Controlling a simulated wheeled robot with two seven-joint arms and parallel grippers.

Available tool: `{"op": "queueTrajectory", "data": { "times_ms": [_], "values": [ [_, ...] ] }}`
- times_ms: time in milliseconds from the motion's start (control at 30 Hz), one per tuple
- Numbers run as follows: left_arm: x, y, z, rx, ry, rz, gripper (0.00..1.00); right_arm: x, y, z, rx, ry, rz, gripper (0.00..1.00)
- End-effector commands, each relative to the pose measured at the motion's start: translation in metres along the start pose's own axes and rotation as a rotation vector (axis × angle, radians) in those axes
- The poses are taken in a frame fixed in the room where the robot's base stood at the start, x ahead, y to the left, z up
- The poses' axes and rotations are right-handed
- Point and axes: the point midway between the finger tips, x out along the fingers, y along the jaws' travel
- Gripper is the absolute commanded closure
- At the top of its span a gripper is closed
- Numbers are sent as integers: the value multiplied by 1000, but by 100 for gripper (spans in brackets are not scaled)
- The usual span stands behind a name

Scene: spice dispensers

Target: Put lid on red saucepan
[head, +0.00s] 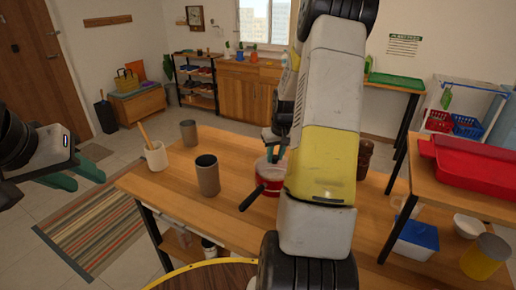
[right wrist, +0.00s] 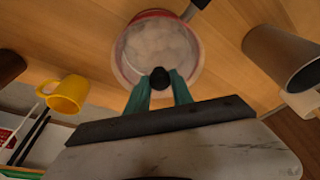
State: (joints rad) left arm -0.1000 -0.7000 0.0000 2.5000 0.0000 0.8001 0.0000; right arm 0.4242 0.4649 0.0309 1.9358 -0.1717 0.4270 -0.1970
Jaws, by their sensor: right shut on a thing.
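The red saucepan (head: 268,188) stands on the wooden table, its dark handle pointing toward the front left; it also shows in the right wrist view (right wrist: 138,17). My right gripper (right wrist: 159,88) is shut on the black knob of a clear lid (right wrist: 152,50). The lid is over the pan's opening, and its rim lies close to the pan's rim. I cannot tell whether it rests on the pan. In the head view my right arm partly hides the pan and gripper. My left gripper (head: 76,176) is open and empty, left of the table.
Left of the pan stand a grey-brown cup (head: 207,176), a smaller grey cup (head: 189,133) and a cream pot (head: 156,157) with a wooden utensil. A yellow mug (right wrist: 68,93) shows in the right wrist view. A red container (head: 465,160) is on the raised surface at right.

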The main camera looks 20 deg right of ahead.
Motion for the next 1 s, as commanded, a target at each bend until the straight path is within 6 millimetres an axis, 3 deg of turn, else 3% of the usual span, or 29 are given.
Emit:
{"op": "queueTrajectory", "data": {
  "times_ms": [1000],
  "values": [
    [0, 0, 0, 0, 0, 0, 62, 9, 0, 2, 0, 1, 0, 100]
  ]
}}
